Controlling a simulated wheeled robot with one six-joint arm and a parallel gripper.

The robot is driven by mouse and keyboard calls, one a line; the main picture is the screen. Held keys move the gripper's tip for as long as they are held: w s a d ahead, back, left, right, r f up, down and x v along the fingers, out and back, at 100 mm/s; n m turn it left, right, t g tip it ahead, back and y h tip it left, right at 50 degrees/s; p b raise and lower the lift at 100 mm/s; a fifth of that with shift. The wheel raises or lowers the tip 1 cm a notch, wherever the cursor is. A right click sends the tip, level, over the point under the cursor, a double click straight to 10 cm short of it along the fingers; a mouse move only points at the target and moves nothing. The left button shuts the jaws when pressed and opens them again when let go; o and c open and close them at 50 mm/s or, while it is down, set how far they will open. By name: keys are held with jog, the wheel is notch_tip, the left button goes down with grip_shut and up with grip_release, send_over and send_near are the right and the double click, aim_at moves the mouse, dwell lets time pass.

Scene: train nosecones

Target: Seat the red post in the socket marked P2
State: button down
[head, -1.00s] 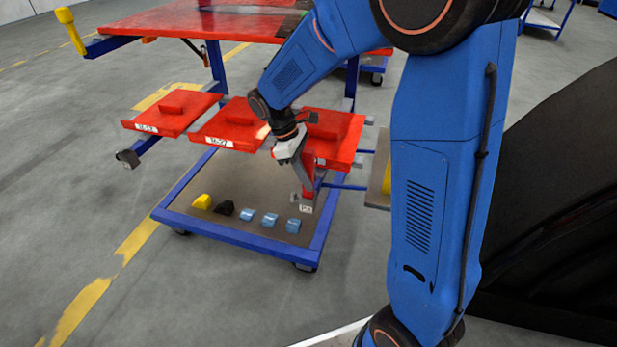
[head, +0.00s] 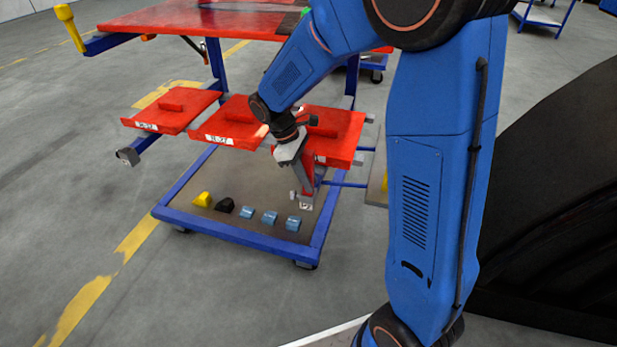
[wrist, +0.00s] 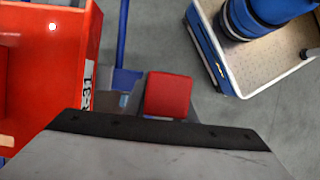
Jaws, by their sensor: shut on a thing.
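My gripper (head: 305,184) is shut on the red post, which is upright over the cart's right side in the head view. The post's square red top (wrist: 168,95) shows in the wrist view just beyond the dark gripper edge. A small grey socket with a white label (head: 306,205) is at the post's lower end. The label is too small to read surely. The gripper hides much of the post, so I cannot tell whether its foot is inside the socket or just above it.
Red trays (head: 170,112) stick out above the cart's lower deck (head: 185,195); one tray (wrist: 50,60) is close on the left in the wrist view. Yellow, black and several blue blocks (head: 247,213) lie on the deck. Open floor (head: 60,190) is at the left.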

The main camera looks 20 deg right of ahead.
jog(key=shift+f, duration=0.4)
jog(key=c, duration=1.4)
grip_release()
jog(key=shift+f, duration=0.1)
jog(key=v, duration=1.7)
jog(key=shift+r, duration=0.25)
jog(key=shift+s, duration=0.1)
